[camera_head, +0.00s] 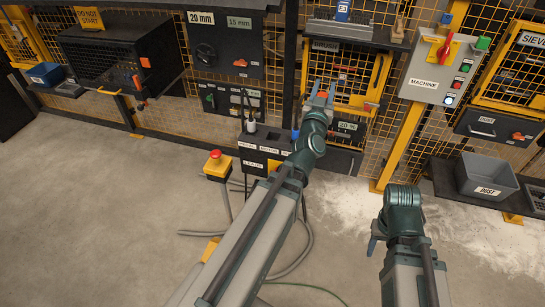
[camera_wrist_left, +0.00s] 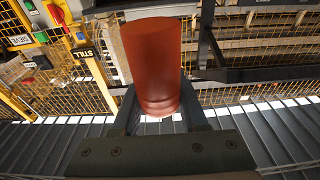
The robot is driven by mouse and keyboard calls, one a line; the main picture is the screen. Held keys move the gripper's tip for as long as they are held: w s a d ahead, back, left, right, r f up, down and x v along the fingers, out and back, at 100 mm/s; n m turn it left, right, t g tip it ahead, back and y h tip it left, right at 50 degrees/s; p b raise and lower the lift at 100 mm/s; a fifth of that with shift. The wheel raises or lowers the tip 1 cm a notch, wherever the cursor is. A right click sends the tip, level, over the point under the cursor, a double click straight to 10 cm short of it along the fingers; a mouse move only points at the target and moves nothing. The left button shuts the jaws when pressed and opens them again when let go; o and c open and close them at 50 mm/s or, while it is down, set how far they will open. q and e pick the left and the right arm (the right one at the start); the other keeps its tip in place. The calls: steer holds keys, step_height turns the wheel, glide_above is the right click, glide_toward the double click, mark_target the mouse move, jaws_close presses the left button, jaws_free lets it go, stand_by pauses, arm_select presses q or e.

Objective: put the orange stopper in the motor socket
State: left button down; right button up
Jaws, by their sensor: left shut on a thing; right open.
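My left gripper (camera_head: 319,96) is shut on the orange stopper (camera_wrist_left: 152,55), which stands between its two fingers in the left wrist view. A dark box with a pedal and motor label strip (camera_head: 266,148) stands lower, left of my left wrist. The motor socket itself cannot be made out; my left arm covers part of the box. My right gripper (camera_head: 374,243) is open, low over the floor at the right.
A grey machine control box (camera_head: 432,72) with a red switch hangs at the right. A grey dust bin (camera_head: 487,176) stands on the right shelf. A yellow stand with a red button (camera_head: 217,165) and loose cables lie left of my left arm. Open floor fills the lower left.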

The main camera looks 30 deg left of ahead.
arm_select(q)
steer(key=a+f+n+g+y+b, duration=0.1)
steer(key=a+f+y+b, duration=0.1)
steer(key=f+b, duration=0.7)
steer(key=a+f+n+y+b, duration=0.1)
steer(key=a+f+y+b, duration=0.1)
steer(key=f+b, duration=0.65)
glide_above(274, 131)
step_height(274, 131, down, 3)
steer(key=shift+r, duration=0.1)
step_height(274, 131, down, 4)
steer(key=b, duration=0.3)
steer(key=shift+r+b, duration=0.2)
steer(key=shift+b, duration=0.1)
steer(key=shift+f, duration=0.1)
steer(key=shift+f+b, duration=0.15)
steer(key=shift+b, duration=0.15)
steer(key=shift+c, duration=2.2)
jaws_free()
